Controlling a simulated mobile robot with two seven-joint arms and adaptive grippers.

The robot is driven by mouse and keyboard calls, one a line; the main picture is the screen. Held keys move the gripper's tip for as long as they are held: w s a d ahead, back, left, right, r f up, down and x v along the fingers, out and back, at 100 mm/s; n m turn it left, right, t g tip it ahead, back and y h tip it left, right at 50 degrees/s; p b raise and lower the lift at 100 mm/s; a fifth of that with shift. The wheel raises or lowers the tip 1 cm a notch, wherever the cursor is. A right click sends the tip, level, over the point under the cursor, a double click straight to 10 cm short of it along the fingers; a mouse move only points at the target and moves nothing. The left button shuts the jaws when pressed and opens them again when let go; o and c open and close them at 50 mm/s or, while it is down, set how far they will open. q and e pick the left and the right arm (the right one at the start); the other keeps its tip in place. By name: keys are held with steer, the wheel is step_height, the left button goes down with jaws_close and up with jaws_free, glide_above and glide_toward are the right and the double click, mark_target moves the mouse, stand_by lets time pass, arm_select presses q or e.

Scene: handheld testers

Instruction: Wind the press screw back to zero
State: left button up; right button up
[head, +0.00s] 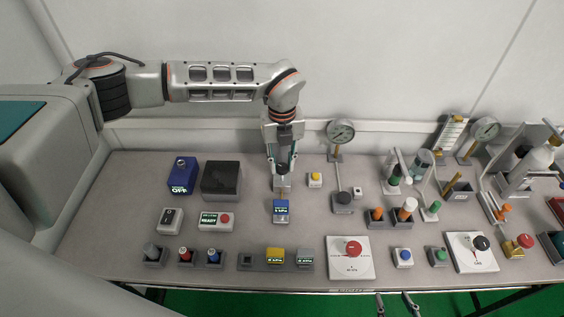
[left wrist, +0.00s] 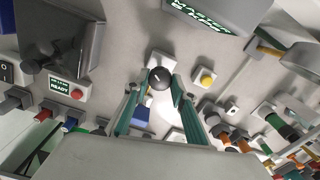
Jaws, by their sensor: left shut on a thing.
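My left gripper (head: 282,166) reaches down from above onto a small pale block (head: 282,186) at the back middle of the bench. In the left wrist view, a dark round knob (left wrist: 158,78) sits between its green-padded fingers (left wrist: 157,92); the gripper is shut on this knob, which looks like the press screw. The knob is mostly hidden by the fingers in the head view. A small blue display unit (head: 281,210) stands just in front of the block. My right gripper (head: 397,304) shows only its two dark fingertips, apart and empty, at the bench's front edge.
A black box (head: 222,180) and a blue OFF unit (head: 182,175) stand left of the block. A yellow button (head: 315,178) and a dial gauge (head: 341,133) are to its right. Several testers crowd the right side; a red-knob plate (head: 336,258) lies in front.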

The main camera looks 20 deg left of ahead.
arm_select(q)
steer(key=n, duration=0.6)
steer(key=shift+s+f+n, duration=0.1)
steer(key=shift+n, duration=0.2)
steer(key=n, duration=1.2)
steer(key=shift+n, duration=0.3)
steer(key=n, duration=0.5)
steer(key=shift+n, duration=0.3)
steer(key=o, duration=1.1)
